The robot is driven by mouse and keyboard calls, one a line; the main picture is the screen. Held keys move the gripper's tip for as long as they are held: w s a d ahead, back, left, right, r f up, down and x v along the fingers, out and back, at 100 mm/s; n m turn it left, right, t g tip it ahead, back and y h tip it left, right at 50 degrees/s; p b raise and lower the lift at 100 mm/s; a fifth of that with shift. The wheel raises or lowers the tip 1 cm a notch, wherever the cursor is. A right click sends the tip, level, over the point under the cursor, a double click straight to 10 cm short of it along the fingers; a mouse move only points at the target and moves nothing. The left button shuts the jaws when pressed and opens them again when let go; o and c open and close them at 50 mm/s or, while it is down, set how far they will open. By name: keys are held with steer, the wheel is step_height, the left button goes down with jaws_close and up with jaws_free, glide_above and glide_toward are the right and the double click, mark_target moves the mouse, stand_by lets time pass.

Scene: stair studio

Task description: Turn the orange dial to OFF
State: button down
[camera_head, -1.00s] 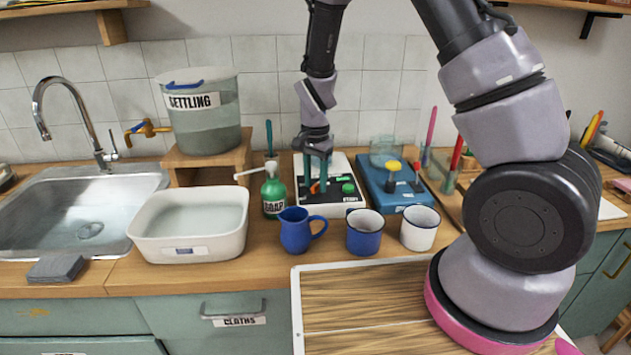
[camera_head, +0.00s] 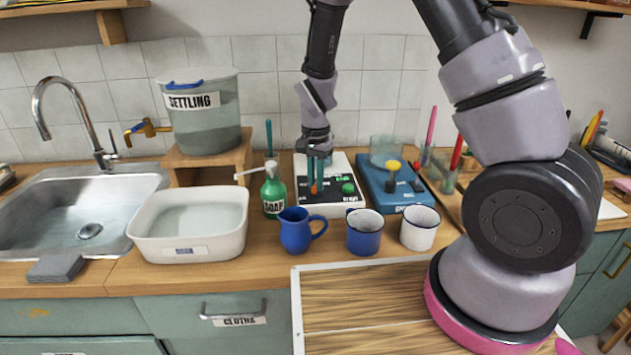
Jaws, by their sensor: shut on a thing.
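The orange dial (camera_head: 313,189) is on the black top of a white-edged control box (camera_head: 336,206) on the counter by the back wall. It shows as a small orange piece just under my fingertips. My gripper (camera_head: 316,182) points down over the box from above, with its teal fingers close together. It is shut on the orange dial, and the fingers hide part of the dial. The markings around the dial are too small to read, so its setting cannot be told. A green knob (camera_head: 347,188) is to the right on the same box.
A green soap bottle (camera_head: 273,194) stands left. A blue jug (camera_head: 296,232), a blue mug (camera_head: 364,233) and a white mug (camera_head: 419,229) stand in front.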

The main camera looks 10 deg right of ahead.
steer(key=n, duration=0.7)
steer(key=shift+d, duration=0.1)
steer(key=n, duration=0.6)
steer(key=shift+d, duration=0.1)
steer(key=n, duration=0.4)
steer(key=shift+w+d, duration=0.1)
steer(key=n, duration=0.3)
steer(key=shift+n, duration=0.3)
steer(key=n, duration=0.5)
steer(key=shift+w+n, duration=0.15)
steer(key=shift+n, duration=0.55)
steer(key=c, duration=0.9)
jaws_free()
